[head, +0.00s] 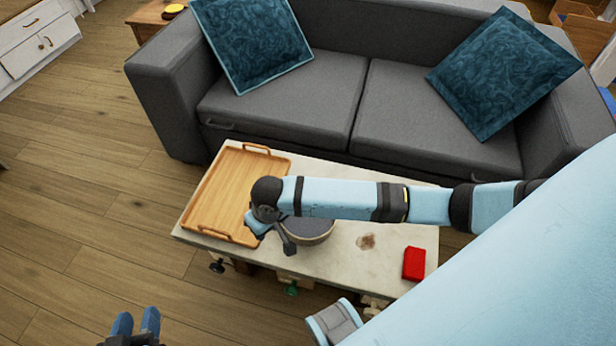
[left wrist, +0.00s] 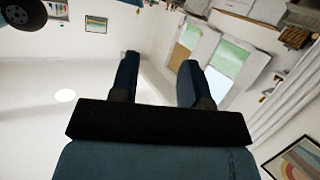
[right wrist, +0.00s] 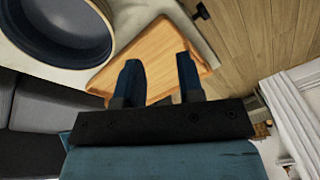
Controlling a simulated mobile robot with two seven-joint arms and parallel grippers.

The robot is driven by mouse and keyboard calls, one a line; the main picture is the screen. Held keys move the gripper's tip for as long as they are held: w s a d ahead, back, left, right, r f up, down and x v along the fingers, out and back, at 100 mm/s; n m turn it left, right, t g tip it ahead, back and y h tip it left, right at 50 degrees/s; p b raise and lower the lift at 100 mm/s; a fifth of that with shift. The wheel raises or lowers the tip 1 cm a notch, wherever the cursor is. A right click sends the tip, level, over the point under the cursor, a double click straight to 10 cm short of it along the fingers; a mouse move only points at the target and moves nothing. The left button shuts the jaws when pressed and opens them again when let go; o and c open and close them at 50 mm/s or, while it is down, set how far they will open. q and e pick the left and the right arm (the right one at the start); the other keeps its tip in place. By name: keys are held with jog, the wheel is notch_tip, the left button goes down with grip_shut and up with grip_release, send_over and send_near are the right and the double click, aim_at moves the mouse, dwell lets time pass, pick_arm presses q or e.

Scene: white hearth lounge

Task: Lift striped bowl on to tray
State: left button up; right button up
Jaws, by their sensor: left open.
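The striped bowl (head: 310,230) stands on the pale low table, right of the tray and partly hidden by my right arm. Its dark blue inside and pale rim fill the upper left of the right wrist view (right wrist: 62,28). The wooden tray (head: 232,183) lies flat at the table's left end and looks empty where visible. My right gripper (head: 270,236) is over the table between tray and bowl. In the right wrist view its fingers (right wrist: 161,65) are apart, with the bowl beside them, not between. My left gripper (head: 136,318) is open and empty over the floor, lower left.
A red block (head: 414,263) and a brown stain (head: 366,242) are on the right part of the table (head: 345,262). A grey sofa (head: 300,100) with two teal cushions stands close behind. Wooden floor (head: 80,230) is clear at the left.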

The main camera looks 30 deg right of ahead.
jog(key=w+d+f+m+g+h+b, duration=0.1)
jog(key=w+d+f+h+b, duration=0.2)
jog(key=d, duration=0.2)
jog(key=b, duration=0.3)
send_over(287, 234)
jog(key=f, duration=0.5)
jog(key=s+f, duration=0.1)
jog(key=f, duration=0.1)
jog(key=shift+a+f, duration=0.4)
jog(key=shift+w+f+b, duration=0.1)
jog(key=shift+f+b, duration=0.3)
jog(key=shift+f, duration=0.3)
jog(key=f, duration=0.1)
jog(key=f+b, duration=0.1)
jog(key=w+f+b, duration=0.1)
jog(key=shift+d, duration=0.3)
jog(key=shift+d+f+b, duration=0.1)
jog(key=shift+f+b, duration=0.25)
jog(key=shift+f, duration=0.55)
pick_arm(q)
jog(key=d+r+t+h, duration=0.4)
jog(key=r, duration=0.1)
jog(key=shift+w, duration=0.35)
pick_arm(e)
jog(key=shift+r, duration=0.1)
grip_shut()
